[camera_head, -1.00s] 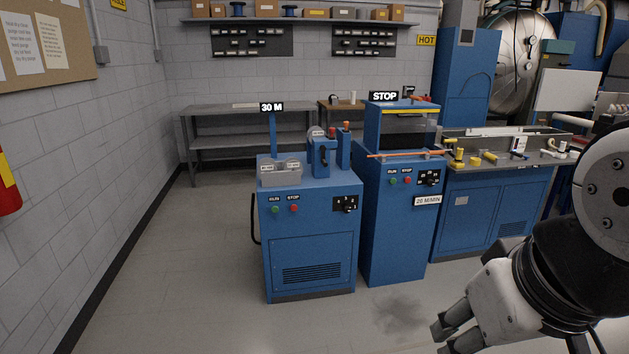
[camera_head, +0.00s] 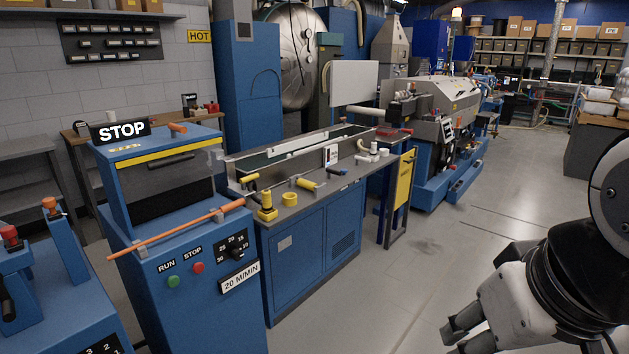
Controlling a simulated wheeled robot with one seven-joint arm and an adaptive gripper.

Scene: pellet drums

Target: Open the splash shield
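No part in view is labelled as a splash shield, and I cannot tell for certain which one it is.
An orange rod (camera_head: 175,230) lies across the STOP machine's front ledge. Yellow fittings (camera_head: 265,203) sit on the bench. A white panel (camera_head: 354,83) stands behind the trough, and a yellow panel (camera_head: 404,178) at the bench's right end. The floor (camera_head: 420,240) right of the bench is clear.

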